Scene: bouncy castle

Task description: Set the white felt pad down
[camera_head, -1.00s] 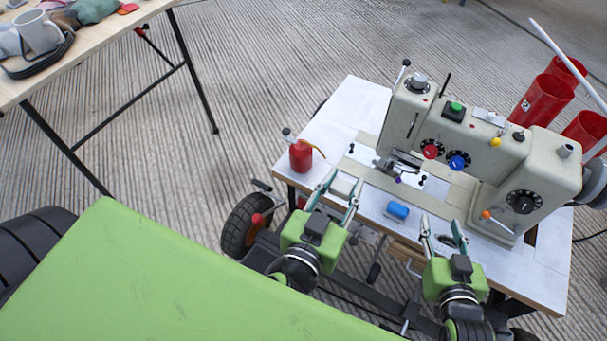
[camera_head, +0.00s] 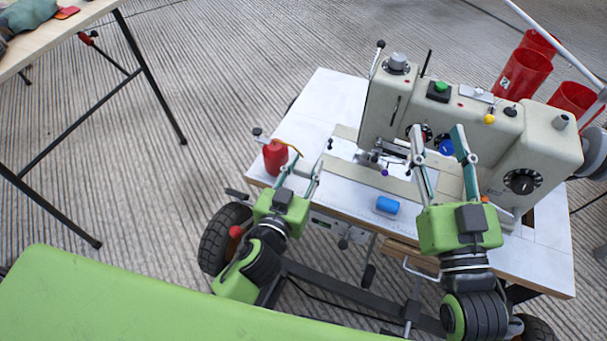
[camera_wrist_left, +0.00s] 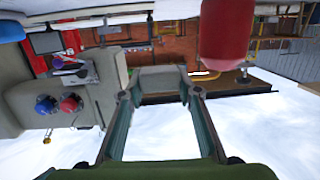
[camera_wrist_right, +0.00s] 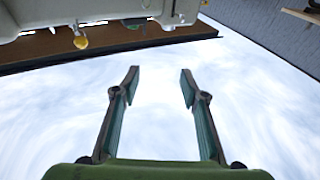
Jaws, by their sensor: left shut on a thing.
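My left gripper (camera_head: 302,167) is at the left front part of the white sewing table (camera_head: 338,98), just right of the red oil can (camera_head: 276,157). In the left wrist view its fingers (camera_wrist_left: 158,92) are shut on a pale grey-white block, which I take for the white felt pad (camera_wrist_left: 160,79). In the head view the pad hardly stands out from the tabletop. I cannot tell whether it touches the table. My right gripper (camera_head: 437,133) is raised in front of the sewing machine. In the right wrist view its fingers (camera_wrist_right: 160,78) are apart and empty.
The sewing machine (camera_head: 455,119) fills the table's back and right. A blue block (camera_head: 387,206) lies near the front edge. A wooden table (camera_head: 62,34) is at the upper left. Tabletop at the back left is clear.

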